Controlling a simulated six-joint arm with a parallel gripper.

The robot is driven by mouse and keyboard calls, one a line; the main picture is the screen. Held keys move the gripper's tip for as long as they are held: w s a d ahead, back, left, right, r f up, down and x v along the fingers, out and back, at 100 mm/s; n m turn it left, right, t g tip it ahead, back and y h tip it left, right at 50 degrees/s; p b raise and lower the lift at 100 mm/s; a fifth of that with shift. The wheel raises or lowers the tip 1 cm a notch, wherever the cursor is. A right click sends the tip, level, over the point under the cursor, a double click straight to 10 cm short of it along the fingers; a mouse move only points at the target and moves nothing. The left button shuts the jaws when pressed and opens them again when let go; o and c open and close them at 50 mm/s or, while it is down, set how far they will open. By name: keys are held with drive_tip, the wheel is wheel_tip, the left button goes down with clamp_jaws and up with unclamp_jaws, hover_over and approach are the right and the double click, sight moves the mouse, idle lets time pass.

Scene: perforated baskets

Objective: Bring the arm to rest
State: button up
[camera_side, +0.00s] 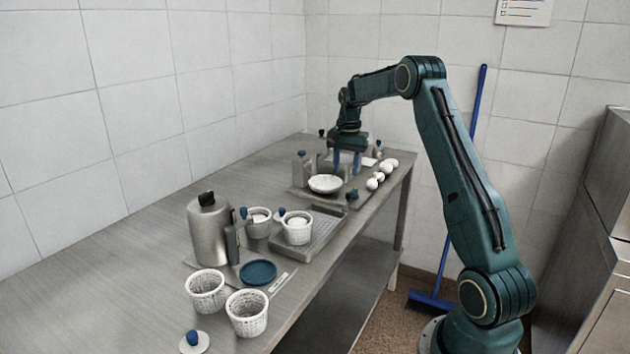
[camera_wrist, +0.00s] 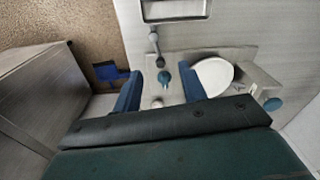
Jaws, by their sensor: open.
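My gripper (camera_side: 346,163) is at the far end of the steel table (camera_side: 140,262), above a board with a white bowl (camera_side: 325,184). Its two blue fingers point down and are apart, with nothing held between them. In the wrist view the fingers of my gripper (camera_wrist: 157,92) stand apart, and the white bowl (camera_wrist: 214,74) lies to the right of them. A small blue-knobbed item (camera_wrist: 164,78) shows below, between the fingers. The side view does not show clearly how high the fingertips are above the things there.
Perforated baskets (camera_side: 206,292) stand at the near end, with another basket (camera_side: 298,229) on a metal tray (camera_side: 322,238). A steel canister (camera_side: 208,230) and a blue dish (camera_side: 258,272) are close by. White balls (camera_side: 387,166) lie near the right edge. A blue broom (camera_side: 462,190) leans on the wall.

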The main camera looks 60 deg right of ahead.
drive_tip(key=s+a+r+n+t, duration=0.1)
drive_tip(key=s+a+r+n, duration=0.15)
drive_tip(key=a+r, duration=0.4)
drive_tip(key=s+a+r+n+t, duration=0.1)
drive_tip(key=a+r+n, duration=0.2)
drive_tip(key=a, duration=0.6)
drive_tip(key=s+a+r+n, duration=0.2)
drive_tip(key=a+r, duration=0.3)
drive_tip(key=a, duration=0.3)
drive_tip(key=s+a+f+n+t, duration=0.3)
drive_tip(key=s+a+n, duration=0.5)
drive_tip(key=s+a, duration=0.7)
drive_tip(key=s, duration=0.3)
drive_tip(key=shift+s+f+n, duration=0.15)
drive_tip(key=shift+n, duration=0.2)
